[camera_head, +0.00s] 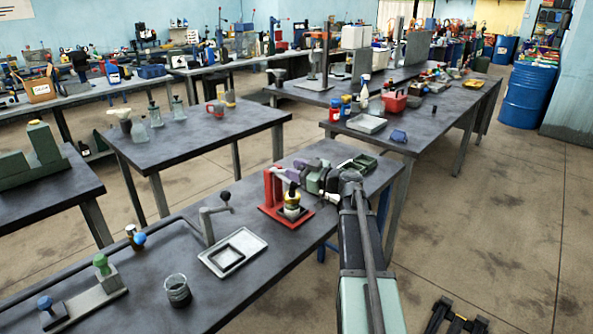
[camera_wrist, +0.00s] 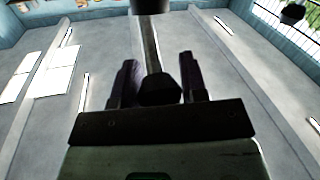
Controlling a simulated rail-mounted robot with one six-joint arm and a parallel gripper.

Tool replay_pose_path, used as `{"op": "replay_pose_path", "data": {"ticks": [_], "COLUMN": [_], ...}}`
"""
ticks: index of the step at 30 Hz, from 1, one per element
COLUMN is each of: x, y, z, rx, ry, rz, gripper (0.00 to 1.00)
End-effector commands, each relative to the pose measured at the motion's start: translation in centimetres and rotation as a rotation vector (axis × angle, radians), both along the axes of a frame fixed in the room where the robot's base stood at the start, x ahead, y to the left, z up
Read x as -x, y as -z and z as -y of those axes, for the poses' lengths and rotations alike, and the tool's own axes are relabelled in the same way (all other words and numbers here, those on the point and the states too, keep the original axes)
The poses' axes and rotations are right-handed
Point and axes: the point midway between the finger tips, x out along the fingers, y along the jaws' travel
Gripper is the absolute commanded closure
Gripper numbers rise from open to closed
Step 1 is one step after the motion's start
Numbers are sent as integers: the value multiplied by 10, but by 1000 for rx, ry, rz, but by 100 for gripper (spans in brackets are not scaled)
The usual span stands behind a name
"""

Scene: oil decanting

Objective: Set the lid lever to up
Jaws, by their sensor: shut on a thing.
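In the wrist view a dark knob (camera_wrist: 160,90) sits between the two fingers of my gripper (camera_wrist: 157,80). A grey bar (camera_wrist: 150,45) runs from it towards a dark round part at the top edge. I take the knob and bar to be the lid lever, and my gripper is shut on it. In the head view my gripper (camera_head: 286,172) is at the top of a red stand (camera_head: 272,191) on the near bench. The lever's exact angle is hard to tell from the head view.
Left of the stand are a pale tray (camera_head: 258,243), a grey crank with a black ball (camera_head: 208,225) and a glass beaker (camera_head: 177,291). A green open box (camera_head: 362,161) lies behind my wrist.

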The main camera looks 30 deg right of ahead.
Motion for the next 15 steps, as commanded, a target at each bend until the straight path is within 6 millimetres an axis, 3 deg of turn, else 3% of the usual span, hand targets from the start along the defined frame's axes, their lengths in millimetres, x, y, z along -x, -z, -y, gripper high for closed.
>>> {"op": "replay_pose_path", "data": {"ticks": [15], "x": [-16], "y": [-37], "z": [-5], "rx": [71], "ry": [-3], "rz": [-221], "gripper": [100]}}
